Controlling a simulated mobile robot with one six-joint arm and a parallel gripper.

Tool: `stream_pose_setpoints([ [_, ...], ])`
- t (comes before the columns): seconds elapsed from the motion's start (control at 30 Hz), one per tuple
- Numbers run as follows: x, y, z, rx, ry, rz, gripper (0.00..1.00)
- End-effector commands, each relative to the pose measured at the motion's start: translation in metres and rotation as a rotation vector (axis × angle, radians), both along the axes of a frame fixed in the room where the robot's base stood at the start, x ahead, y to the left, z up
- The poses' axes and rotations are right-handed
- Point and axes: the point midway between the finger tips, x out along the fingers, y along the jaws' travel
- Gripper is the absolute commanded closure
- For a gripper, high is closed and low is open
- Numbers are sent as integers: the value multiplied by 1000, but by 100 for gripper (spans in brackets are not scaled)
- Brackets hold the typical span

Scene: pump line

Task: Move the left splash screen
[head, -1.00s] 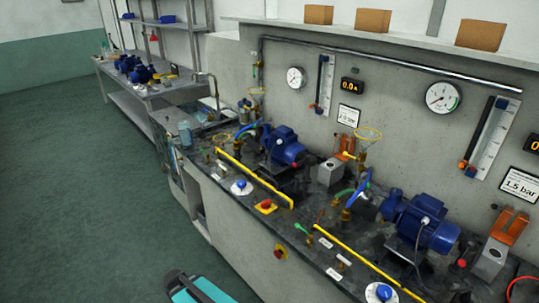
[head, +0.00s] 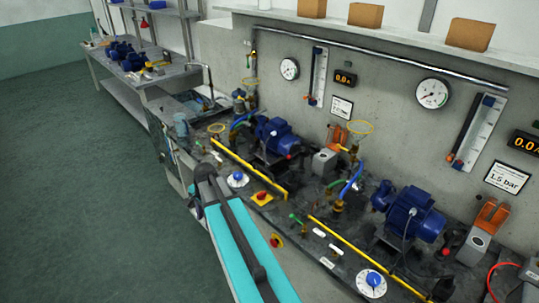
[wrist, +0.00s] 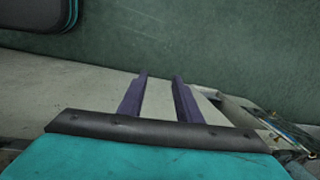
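Two orange see-through flaps stand raised on grey boxes along the pump bench. I take the left one (head: 338,135) in the head view as the left splash screen. It leans back against the wall, above its grey box (head: 325,161) and right of the left blue pump. The right flap (head: 492,213) stands the same way on its own box. My gripper (wrist: 160,76) shows in the wrist view with its two purple fingers apart and nothing between them. It points at the floor and pale bench front, away from both flaps. The head view does not show the fingers clearly.
Blue pumps (head: 276,136) (head: 410,211), hoses, yellow rails (head: 248,168) and dial knobs crowd the dark worktop. Green floor (head: 80,200) is open at left.

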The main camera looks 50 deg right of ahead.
Motion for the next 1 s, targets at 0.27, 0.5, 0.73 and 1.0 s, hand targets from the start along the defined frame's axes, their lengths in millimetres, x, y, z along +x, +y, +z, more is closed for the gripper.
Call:
stream_pose_setpoints([
  [0.27,10,-89,37,86,-38,-455,69],
  [0.5,5,-164,69,173,-67,-838,69],
  [0.73,-10,-238,103,269,-100,-1200,69],
  [1.0,-35,-308,137,378,-131,-1549,69],
])
